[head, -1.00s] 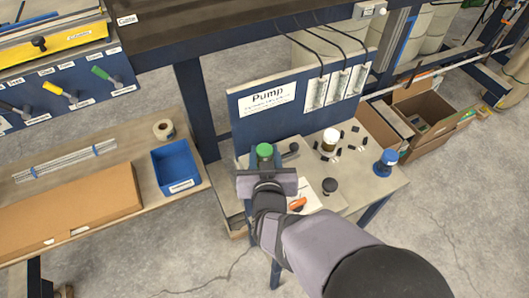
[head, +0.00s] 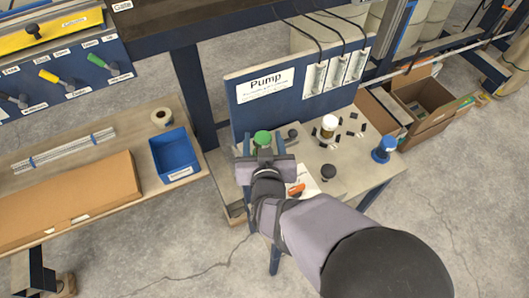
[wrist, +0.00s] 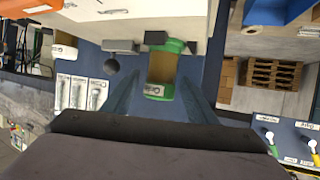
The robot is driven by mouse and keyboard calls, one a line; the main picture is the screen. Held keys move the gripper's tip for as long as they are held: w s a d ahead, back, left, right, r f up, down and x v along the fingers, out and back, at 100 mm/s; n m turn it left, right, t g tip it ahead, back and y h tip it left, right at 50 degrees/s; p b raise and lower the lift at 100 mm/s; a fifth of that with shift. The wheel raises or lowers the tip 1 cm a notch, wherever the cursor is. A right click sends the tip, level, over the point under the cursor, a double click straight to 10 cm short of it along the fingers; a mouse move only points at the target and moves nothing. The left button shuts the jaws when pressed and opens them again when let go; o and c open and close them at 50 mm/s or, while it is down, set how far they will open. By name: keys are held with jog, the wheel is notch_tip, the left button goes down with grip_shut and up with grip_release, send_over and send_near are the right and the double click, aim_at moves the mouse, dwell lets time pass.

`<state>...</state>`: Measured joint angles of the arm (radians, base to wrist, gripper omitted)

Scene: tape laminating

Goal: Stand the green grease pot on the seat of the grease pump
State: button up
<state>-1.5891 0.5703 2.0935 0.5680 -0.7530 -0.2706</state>
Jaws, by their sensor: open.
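The green grease pot (head: 262,139) has a green lid and stands near the back of the pump bench, below the Pump board. In the wrist view its amber body (wrist: 162,68) and green ends show, with a white label. My gripper (head: 263,147) is open, with one finger on either side of the pot. In the wrist view a gap shows between the pot and each finger of my gripper (wrist: 160,95). My gripper hides the pot's lower part in the head view. I cannot tell the pump's seat apart or whether the pot stands on it.
A dark knob (head: 292,133) is close right of the pot. A white-lidded amber jar (head: 328,127), a black round piece (head: 328,172) and a blue pot (head: 384,149) stand further right. The Pump board (head: 240,115) rises behind. A blue bin (head: 174,155) sits on the left table.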

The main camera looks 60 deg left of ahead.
jog(key=v, duration=1.2)
jog(key=shift+b, duration=0.45)
jog(key=w+d+m+h+p, duration=0.1)
jog(key=w+d, duration=0.1)
jog(key=w, duration=0.2)
jog(key=w+d+m+h, duration=0.1)
jog(key=w+d, duration=0.1)
jog(key=w, duration=0.3)
jog(key=w+d+f+m+h+p, duration=0.1)
jog(key=w+d, duration=0.1)
jog(key=w, duration=0.3)
jog(key=shift+d+m+t+h+p, duration=0.1)
jog(key=shift+m+t+h+p, duration=0.2)
jog(key=shift+h, duration=0.1)
jog(key=w+d+f+m+h+p, duration=0.1)
jog(key=w+d+m+h+p, duration=0.15)
jog(key=w+d, duration=0.75)
jog(key=s+d+m+g+h+p, duration=0.1)
jog(key=s+d+m+g+h, duration=0.1)
jog(key=d, duration=1.3)
jog(key=s+d+m+g+h+p, duration=0.1)
jog(key=s+d+m+g+h, duration=0.2)
jog(key=d, duration=1.3)
jog(key=shift+s+m+g+h, duration=0.3)
jog(key=shift+s+m+h, duration=0.35)
jog(key=shift+m, duration=0.6)
jog(key=shift+w+r+p, duration=0.1)
jog(key=shift+r+p, duration=0.05)
jog(key=shift+p, duration=0.15)
